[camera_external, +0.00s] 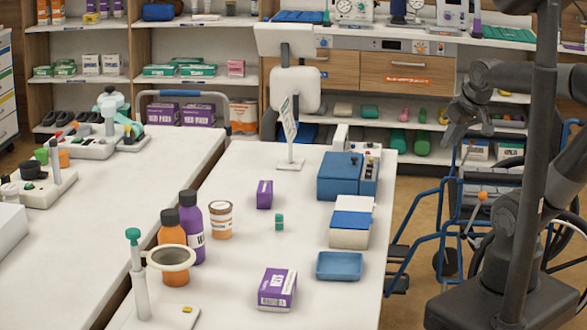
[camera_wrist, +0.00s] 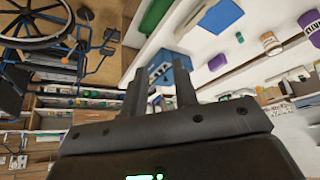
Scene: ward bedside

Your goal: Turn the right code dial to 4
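A blue box (camera_external: 339,177) stands upright near the right edge of the white table, with a narrower blue part carrying small dark knobs (camera_external: 371,161) on its right side. The knobs are too small to read, and I cannot tell which one is the right code dial or what number it shows. In the wrist view the blue box (camera_wrist: 160,64) shows beyond my fingers, partly hidden by them. My gripper (camera_external: 452,125) is in the air to the right of the table, well apart from the box. Its two fingers (camera_wrist: 160,90) are apart with nothing between them.
A white screen stand (camera_external: 290,164) rises behind. Bottles (camera_external: 191,230) stand left. A blue-framed wheelchair (camera_external: 430,225) is below my arm.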

